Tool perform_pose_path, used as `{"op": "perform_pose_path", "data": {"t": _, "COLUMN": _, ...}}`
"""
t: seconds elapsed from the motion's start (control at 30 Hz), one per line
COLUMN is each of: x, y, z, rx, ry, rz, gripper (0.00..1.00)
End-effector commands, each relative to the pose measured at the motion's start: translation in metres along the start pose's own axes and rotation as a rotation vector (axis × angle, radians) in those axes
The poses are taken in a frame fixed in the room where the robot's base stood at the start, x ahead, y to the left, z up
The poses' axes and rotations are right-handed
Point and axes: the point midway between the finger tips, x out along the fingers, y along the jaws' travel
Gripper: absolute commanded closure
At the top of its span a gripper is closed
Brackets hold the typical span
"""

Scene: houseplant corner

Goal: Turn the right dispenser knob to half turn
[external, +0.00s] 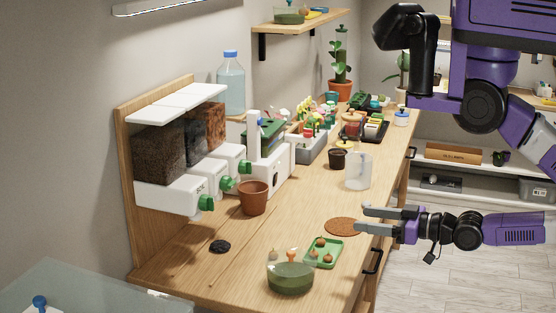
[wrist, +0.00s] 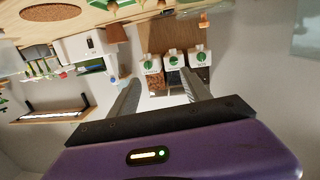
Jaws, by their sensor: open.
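A white dispenser (external: 165,199) with three bins stands against a wooden back panel, each bin with a green knob. Facing its front, the right knob (external: 244,167) is the farthest one in the external view, below the orange-brown bin. In the upside-down wrist view this right knob (wrist: 151,66) is the leftmost. The middle knob (external: 228,184) and the nearest knob (external: 206,203) are beside it. How far each is turned is too small to tell. My gripper (external: 364,220) is open and empty over the bench's front edge, well apart from the knobs, its fingers pointing toward the dispenser.
A terracotta pot (external: 253,198) stands in front of the dispenser. A white machine (external: 272,166) stands just beyond it. A green bowl (external: 290,278), a green tray (external: 324,253), a brown round mat (external: 343,226) and a clear jug (external: 358,170) are on the bench.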

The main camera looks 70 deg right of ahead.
Motion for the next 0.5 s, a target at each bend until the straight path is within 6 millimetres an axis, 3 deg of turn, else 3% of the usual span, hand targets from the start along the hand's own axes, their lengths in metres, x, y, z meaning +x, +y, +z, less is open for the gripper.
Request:
{"op": "perform_pose_path", "data": {"t": 0.03, "x": 0.019, "y": 0.006, "z": 0.003, "rx": -0.043, "ry": 0.049, "rz": 0.028, "gripper": 0.44}}
{"op": "perform_pose_path", "data": {"t": 0.27, "x": 0.093, "y": 0.034, "z": -0.004, "rx": -0.438, "ry": 0.209, "rz": 0.153, "gripper": 0.44}}
{"op": "perform_pose_path", "data": {"t": 0.5, "x": 0.17, "y": 0.069, "z": -0.022, "rx": -1.06, "ry": 0.307, "rz": 0.336, "gripper": 0.44}}
